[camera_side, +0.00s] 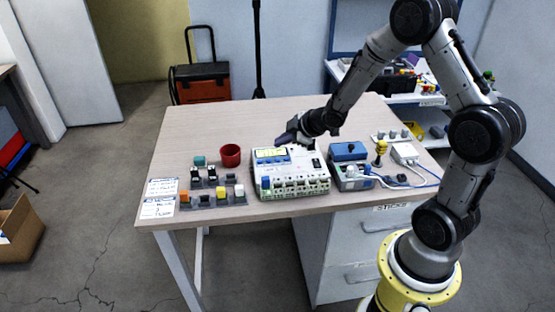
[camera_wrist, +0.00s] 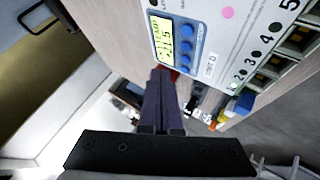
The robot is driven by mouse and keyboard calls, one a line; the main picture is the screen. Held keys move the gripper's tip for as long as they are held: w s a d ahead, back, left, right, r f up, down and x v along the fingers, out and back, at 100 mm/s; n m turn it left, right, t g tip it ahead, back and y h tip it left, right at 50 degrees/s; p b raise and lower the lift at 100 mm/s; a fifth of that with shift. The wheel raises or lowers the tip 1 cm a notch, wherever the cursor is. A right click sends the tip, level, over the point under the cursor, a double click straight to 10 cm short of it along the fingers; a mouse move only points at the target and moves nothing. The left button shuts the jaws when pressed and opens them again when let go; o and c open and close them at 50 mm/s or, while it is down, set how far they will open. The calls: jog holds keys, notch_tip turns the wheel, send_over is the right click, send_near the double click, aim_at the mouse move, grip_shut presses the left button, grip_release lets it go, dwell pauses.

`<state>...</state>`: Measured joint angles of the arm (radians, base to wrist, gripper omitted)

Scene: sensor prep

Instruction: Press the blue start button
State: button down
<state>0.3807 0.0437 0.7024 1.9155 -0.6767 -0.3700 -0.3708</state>
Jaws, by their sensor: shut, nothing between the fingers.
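A white device (camera_side: 310,164) stands on the table. Its blue panel (camera_wrist: 176,42) carries a yellow lit display (camera_wrist: 162,37) and several round blue buttons (camera_wrist: 187,45) in a row beside it. I cannot read which one is the start button. My gripper (camera_wrist: 164,72) is shut and empty, its dark fingers pointing toward the panel's edge by the display. In the side view my gripper (camera_side: 284,140) is over the device's back edge, near the panel. Whether it touches anything is not clear.
A red cup (camera_side: 230,155) and several coloured blocks in dark holders stand left of the device. A blue-topped box (camera_side: 348,151) with white cables is close on its right. Printed cards (camera_side: 160,198) lie at the table's front left. The table's back left is clear.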

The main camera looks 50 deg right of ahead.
jog(key=shift+f, duration=1.6)
jog(key=shift+f, duration=0.1)
dwell(0.8)
jog(key=shift+f, duration=0.3)
jog(key=shift+f, duration=0.4)
dwell(0.8)
jog(key=shift+r, duration=0.8)
jog(key=shift+r, duration=0.1)
jog(key=shift+r, duration=2.4)
